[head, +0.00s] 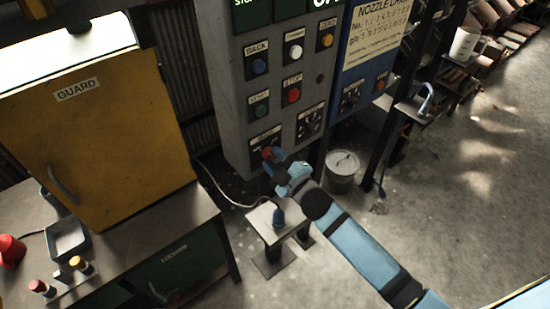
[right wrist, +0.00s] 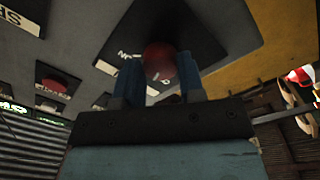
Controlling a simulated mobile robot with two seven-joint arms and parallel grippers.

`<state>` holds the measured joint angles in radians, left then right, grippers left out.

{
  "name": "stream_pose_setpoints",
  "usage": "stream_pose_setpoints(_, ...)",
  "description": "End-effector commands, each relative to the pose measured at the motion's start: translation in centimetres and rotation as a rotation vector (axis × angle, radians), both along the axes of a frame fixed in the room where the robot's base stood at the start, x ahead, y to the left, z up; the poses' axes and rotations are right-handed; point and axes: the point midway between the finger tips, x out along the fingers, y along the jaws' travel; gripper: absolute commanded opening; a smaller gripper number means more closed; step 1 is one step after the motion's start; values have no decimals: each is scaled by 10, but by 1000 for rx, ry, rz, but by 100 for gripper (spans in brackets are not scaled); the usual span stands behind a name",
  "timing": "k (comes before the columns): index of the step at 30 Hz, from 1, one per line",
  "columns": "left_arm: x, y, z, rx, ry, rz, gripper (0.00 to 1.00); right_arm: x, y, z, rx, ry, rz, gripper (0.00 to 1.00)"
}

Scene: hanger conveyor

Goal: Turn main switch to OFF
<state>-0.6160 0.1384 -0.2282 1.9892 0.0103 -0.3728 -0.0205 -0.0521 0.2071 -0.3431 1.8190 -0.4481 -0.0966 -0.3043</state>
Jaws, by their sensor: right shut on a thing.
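The main switch (head: 268,152) is a red knob on a dark plate at the lower left of the grey control panel (head: 230,110). In the right wrist view the red knob (right wrist: 159,62) sits between the two blue fingers, with part of its label showing beside it. My right gripper (head: 275,158) is shut on this knob, its arm reaching in from the lower right. The fingers hide parts of the knob and plate, and I cannot read which position the switch is in. My left gripper is not in view.
Above the switch are the red stop button (head: 292,95), a blue button (head: 259,66) and a black dial (head: 310,121). A yellow guard cabinet (head: 110,140) stands left on a workbench. A small pedestal (head: 270,222) and a metal bucket (head: 342,170) stand below the panel.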

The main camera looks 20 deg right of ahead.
Motion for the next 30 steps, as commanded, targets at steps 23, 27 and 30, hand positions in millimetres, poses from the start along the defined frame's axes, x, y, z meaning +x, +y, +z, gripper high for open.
stream_pose_setpoints(23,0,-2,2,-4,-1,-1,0,0,-1,1,-422,-154,0,13)
stream_pose_setpoints(27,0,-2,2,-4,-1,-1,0,1,-1,1,-435,-159,0,13)
stream_pose_setpoints(30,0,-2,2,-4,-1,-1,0,1,-1,1,-438,-160,0,13)
